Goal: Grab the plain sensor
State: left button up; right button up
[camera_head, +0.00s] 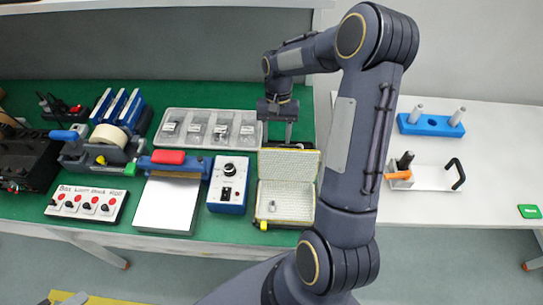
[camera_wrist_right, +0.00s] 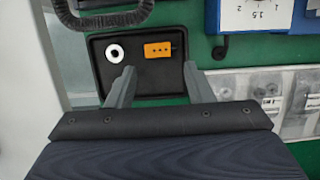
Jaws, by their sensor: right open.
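My right gripper (camera_head: 277,130) reaches down at the back of the green bench. In the right wrist view its two fingers (camera_wrist_right: 158,84) are apart with nothing between them. They point at a black tray (camera_wrist_right: 140,80), whose edge also shows just under the gripper in the head view (camera_head: 290,146). In the tray lie a white ring-shaped piece (camera_wrist_right: 115,53) and an orange block with three dark dots (camera_wrist_right: 158,49). The orange block is just ahead of the gap between the fingers, the ring further left. Neither is labelled, so I cannot tell which is the plain sensor. My left gripper is not in view.
A clear compartment tray (camera_head: 207,112) is left of the gripper. A yellow-lined open case (camera_head: 290,165) stands in front of it, beside a blue dial box (camera_head: 229,208). A white table (camera_head: 480,145) on the right holds a blue pegged block (camera_head: 431,126).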

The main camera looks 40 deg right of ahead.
jog(key=x, duration=0.4)
jog(key=p+x, duration=0.1)
jog(key=x, duration=0.3)
jog(key=shift+d, duration=0.25)
jog(key=shift+c, duration=0.2)
jog(key=c, duration=0.7)
